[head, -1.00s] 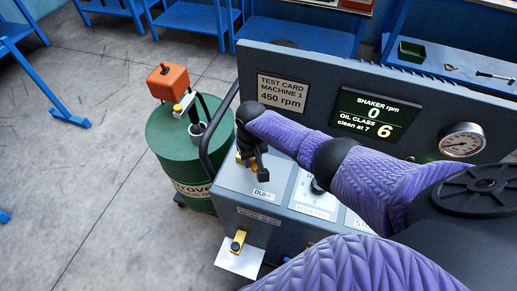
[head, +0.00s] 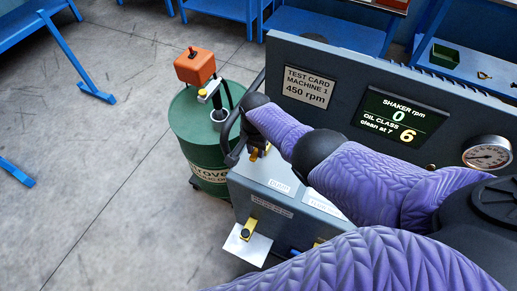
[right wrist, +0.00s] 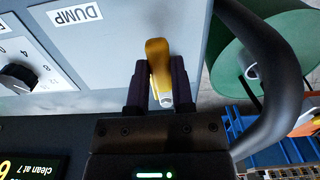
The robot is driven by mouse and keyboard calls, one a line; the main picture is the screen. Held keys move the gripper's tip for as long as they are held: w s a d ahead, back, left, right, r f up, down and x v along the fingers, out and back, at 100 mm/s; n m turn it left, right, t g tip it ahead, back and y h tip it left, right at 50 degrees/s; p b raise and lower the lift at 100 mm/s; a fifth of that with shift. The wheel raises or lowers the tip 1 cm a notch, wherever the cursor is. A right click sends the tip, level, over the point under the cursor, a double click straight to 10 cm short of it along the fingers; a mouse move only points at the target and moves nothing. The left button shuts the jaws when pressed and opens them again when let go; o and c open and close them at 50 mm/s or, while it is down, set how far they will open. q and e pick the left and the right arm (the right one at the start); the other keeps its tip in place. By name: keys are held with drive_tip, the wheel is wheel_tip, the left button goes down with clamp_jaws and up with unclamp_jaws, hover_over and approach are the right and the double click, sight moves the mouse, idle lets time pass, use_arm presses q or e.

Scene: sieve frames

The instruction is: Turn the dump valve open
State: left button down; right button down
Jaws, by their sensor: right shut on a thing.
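The dump valve's yellow handle (right wrist: 158,62) stands on the grey panel beside the DUMP label (right wrist: 76,16) in the right wrist view. My right gripper (right wrist: 157,88) is shut on this handle, with one dark finger on each side of it. In the head view my right gripper (head: 257,150) is at the panel's left end, behind the DUMP label (head: 279,186). Only a little yellow shows under it, and the valve's base is mostly hidden. My left gripper is not in view.
A green drum (head: 185,125) with an orange box (head: 194,67) on top stands left of the machine. A black curved rail (right wrist: 275,70) runs close beside my right gripper. Open floor lies at left.

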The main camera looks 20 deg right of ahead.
sight(255, 151)
drive_tip(key=shift+w, duration=0.15)
idle(0.4)
drive_tip(key=shift+c, duration=2.4)
unclamp_jaws()
wheel_tip(255, 151, up, 10)
drive_tip(key=p, duration=0.7)
